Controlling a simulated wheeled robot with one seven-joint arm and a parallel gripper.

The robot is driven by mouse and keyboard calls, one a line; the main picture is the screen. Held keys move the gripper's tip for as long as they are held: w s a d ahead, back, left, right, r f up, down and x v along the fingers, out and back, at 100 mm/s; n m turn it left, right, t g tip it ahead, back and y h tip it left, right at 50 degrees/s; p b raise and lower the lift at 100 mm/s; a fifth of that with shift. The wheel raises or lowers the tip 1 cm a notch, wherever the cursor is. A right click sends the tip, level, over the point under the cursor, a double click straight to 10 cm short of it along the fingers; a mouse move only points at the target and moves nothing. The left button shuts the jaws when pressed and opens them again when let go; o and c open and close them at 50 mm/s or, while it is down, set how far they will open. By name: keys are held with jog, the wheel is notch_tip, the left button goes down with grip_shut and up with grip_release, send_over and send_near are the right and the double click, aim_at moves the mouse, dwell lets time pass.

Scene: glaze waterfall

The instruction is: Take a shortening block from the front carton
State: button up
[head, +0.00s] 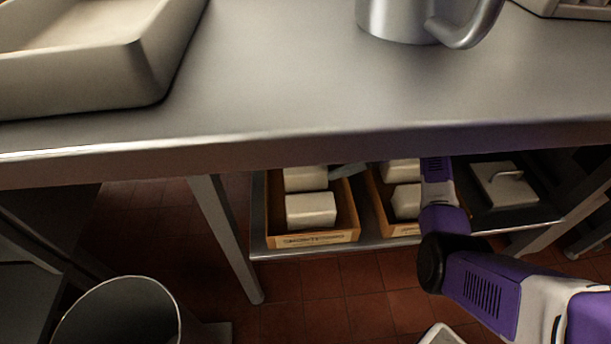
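Two shallow tan cartons stand on the metal shelf under the table. The left carton (318,238) holds two visible white shortening blocks, one nearer block (311,210) and one farther block (305,178) partly cut off by the table edge. The right carton (403,231) also holds white blocks, a nearer one (406,201) and a farther one (403,171), partly covered by my purple and white arm. I cannot tell which carton is the front one. My arm reaches in from the lower right and goes under the tabletop. My gripper is hidden there.
The steel tabletop (300,80) hangs over the shelf (375,243). On it are a beige tray (75,75) and a metal jug (398,20). A lidded container (504,184) sits right on the shelf. A table leg (228,240) and round bin (120,312) stand left.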

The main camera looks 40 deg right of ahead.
jog(key=shift+a+r+b+x, duration=0.1)
jog(key=shift+r+b+x, duration=0.1)
jog(key=shift+b+x, duration=0.55)
jog(key=shift+a+r+b+x, duration=0.15)
jog(key=shift+b+x, duration=0.2)
jog(key=shift+x, duration=0.7)
jog(key=shift+r+b+x, duration=0.2)
jog(key=shift+b+x, duration=0.35)
jog(key=shift+x, duration=0.35)
jog(key=shift+w, duration=0.15)
grip_shut()
